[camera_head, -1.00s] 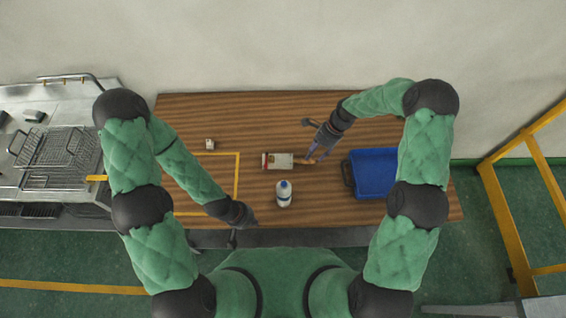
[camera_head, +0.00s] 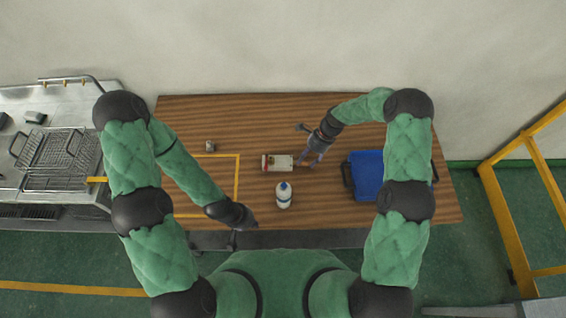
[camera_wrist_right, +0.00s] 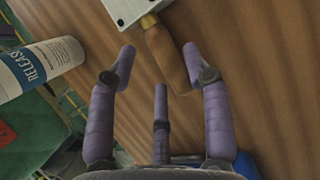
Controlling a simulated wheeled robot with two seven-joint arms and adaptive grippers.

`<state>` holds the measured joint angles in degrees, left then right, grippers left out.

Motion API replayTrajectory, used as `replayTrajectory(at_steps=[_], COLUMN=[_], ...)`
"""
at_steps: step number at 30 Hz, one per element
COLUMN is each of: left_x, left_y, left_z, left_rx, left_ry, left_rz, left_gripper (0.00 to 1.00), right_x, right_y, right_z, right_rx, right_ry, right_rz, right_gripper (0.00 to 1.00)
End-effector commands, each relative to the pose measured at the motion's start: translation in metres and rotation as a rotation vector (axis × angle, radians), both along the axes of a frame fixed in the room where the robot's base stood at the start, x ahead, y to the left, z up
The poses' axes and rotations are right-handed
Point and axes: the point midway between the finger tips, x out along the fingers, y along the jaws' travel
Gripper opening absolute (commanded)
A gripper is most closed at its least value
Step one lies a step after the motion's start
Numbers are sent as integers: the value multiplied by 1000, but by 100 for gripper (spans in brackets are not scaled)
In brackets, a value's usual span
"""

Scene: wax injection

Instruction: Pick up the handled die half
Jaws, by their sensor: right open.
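The handled die half is a pale metal block (camera_head: 279,163) with a wooden handle, lying on the wooden table (camera_head: 330,215). My right gripper (camera_head: 307,161) is at the handle side of the block, at its right. In the right wrist view the block (camera_wrist_right: 128,8) is cut off by the top edge. Its brown handle (camera_wrist_right: 165,52) lies between the spread purple fingers of my right gripper (camera_wrist_right: 158,58), which is open and holds nothing. My left gripper (camera_head: 233,241) hangs by the table's front edge; its fingers are too small to read.
A white bottle (camera_head: 284,196) stands in front of the block; it also shows in the right wrist view (camera_wrist_right: 38,68). A blue bin (camera_head: 371,176) is at the right. A small metallic piece (camera_head: 210,146) lies behind the yellow outlined square (camera_head: 238,180). The table's back is clear.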

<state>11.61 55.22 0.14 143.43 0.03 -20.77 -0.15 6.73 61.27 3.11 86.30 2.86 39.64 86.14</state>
Motion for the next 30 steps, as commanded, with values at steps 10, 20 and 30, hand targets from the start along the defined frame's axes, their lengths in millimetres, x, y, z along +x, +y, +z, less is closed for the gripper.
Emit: replayTrajectory(at_steps=[10, 20, 30], left_x=[0, 0, 0], left_y=[0, 0, 0], left_z=[3, 3, 3], left_rx=[0, 0, 0], left_ry=[0, 0, 0], left_rz=[0, 0, 0], left_gripper=[0, 0, 0], right_x=[-5, -5, -4], right_y=[11, 11, 10], right_z=[-25, -25, -23], right_rx=[0, 0, 0], right_ry=[-2, -2, -5], right_rz=[-1, -1, -2], right_gripper=[50, 2, 0])
